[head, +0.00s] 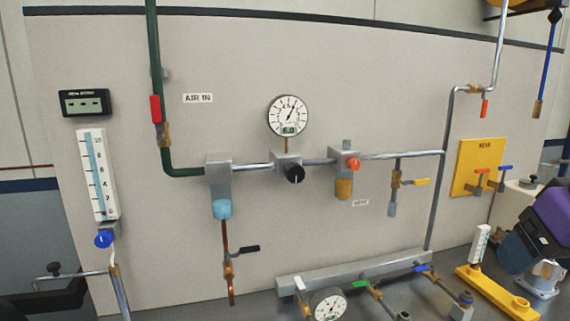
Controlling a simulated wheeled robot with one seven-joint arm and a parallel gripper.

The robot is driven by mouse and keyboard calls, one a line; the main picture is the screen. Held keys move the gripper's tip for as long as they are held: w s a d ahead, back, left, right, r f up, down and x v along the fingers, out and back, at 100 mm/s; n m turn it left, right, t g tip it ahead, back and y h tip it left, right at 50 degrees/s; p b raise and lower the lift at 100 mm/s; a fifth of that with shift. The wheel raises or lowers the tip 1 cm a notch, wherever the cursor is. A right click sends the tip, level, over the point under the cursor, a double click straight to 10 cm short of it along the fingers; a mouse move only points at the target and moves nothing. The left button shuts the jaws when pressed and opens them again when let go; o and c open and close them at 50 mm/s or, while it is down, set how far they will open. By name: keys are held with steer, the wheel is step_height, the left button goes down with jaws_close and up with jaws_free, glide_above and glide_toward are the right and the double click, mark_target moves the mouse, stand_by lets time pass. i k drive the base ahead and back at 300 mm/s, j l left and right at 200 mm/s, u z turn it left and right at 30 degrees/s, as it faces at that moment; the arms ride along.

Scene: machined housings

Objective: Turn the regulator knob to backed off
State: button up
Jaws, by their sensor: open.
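The regulator knob (294,174) is a round black knob on the front of a small grey regulator body (286,158), near the middle of the panel in the head view. A thin white mark shows on its face and looks near vertical. Above it, on a short brass stem, is a round white gauge (288,115) with a needle pointing up and slightly right. Its small display seems to read 6.0. Nothing covers the knob.
A grey filter block with a blue bowl (222,208) stands left of the knob. A block with a red button (353,163) stands right. A black-handled valve (245,249) hangs lower left. A manifold (350,273) lies below. The space before the knob looks clear.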

mark_target(294, 172)
steer(key=j, duration=0.5)
steer(key=k+j+z, duration=0.15)
steer(key=j, duration=0.9)
steer(key=k+z, duration=0.05)
